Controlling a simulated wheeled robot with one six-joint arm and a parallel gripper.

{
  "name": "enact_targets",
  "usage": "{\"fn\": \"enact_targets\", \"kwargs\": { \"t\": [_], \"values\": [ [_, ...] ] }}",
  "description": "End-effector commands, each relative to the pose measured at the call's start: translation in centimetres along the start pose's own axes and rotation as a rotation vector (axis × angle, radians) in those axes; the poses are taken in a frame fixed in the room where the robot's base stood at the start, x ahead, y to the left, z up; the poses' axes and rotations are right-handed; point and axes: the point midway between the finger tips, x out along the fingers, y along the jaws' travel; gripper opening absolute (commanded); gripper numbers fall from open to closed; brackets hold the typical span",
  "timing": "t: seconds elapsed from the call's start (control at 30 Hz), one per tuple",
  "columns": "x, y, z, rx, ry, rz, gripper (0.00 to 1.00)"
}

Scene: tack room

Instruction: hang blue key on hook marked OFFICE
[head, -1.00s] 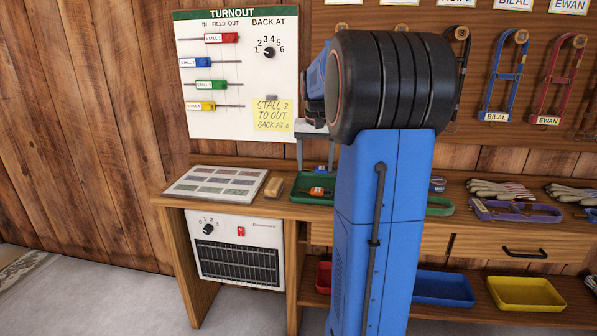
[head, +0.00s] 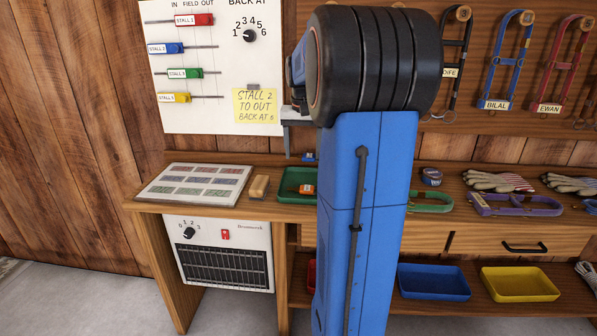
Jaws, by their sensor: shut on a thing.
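My gripper (head: 301,154) hangs over the back of a green tray (head: 287,196) on the bench, mostly hidden behind my own arm. One grey finger shows. It is shut on a small blue thing, seemingly the blue key (head: 310,157), which shows at the tray's back edge. An orange-tagged thing (head: 303,188) lies in the tray. I see no hook marked OFFICE; my arm covers part of the wall board.
A white turnout board (head: 205,115) with a yellow note (head: 255,106) hangs at left. A chart (head: 160,188) and a wooden block (head: 259,188) lie on the bench (head: 225,212).

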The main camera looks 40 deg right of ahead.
Motion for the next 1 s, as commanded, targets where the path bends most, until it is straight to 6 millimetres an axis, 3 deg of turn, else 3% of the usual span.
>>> {"fn": "enact_targets", "kwargs": {
  "t": [0.33, 0.6, 1.0],
  "values": [
    [2.9, 0.0, 0.4, 0.0, -0.002, 0.0, 0.45],
    [6.3, 0.0, 0.8, 0.0, -0.002, 0.0, 0.45],
    [6.7, 0.0, 0.8, 0.0, -0.001, 0.0, 0.45]
  ]
}}
